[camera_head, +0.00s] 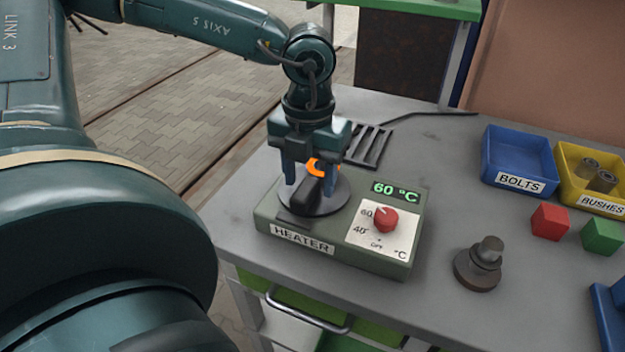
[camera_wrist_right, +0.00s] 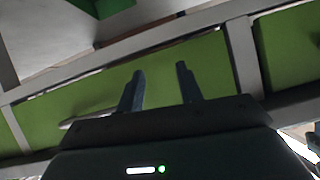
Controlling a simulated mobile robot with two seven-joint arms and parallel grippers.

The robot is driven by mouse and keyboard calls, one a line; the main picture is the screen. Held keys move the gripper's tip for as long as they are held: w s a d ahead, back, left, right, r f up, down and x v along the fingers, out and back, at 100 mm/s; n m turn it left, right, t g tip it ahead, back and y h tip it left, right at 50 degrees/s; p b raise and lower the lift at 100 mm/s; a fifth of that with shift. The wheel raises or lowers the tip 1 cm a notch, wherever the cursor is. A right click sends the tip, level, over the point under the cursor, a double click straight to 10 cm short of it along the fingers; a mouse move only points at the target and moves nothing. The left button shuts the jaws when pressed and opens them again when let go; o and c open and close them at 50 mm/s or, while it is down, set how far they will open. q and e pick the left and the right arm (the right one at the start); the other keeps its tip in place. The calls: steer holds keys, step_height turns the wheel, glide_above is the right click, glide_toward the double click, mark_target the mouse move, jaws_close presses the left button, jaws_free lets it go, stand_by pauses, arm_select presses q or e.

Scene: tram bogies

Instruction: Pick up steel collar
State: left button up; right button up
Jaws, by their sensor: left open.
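An orange ring (camera_head: 322,167), which looks like the collar, is at the heater's round plate, partly hidden by my left gripper. A dark block (camera_head: 306,194) lies on the plate in front of it. My left gripper (camera_head: 309,178) points down over the heater (camera_head: 345,256), its blue fingers apart, the ring and block between or just behind them. I cannot tell whether the fingers touch the ring. My right gripper (camera_wrist_right: 160,82) shows in the right wrist view with its fingers apart and nothing between them, facing green panels.
The heater's display (camera_head: 396,190) reads 60 °C, beside a red knob (camera_head: 385,219). A dark stepped metal piece (camera_head: 479,266) stands to its right. Blue bolts bin (camera_head: 517,160), yellow bushes bin (camera_head: 573,160), red block (camera_head: 550,222) and green block (camera_head: 602,236) are at right. Bench front-middle is clear.

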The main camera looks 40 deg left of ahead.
arm_select(q)
steer(key=shift+f, duration=0.25)
steer(key=shift+c, duration=0.5)
jaws_close()
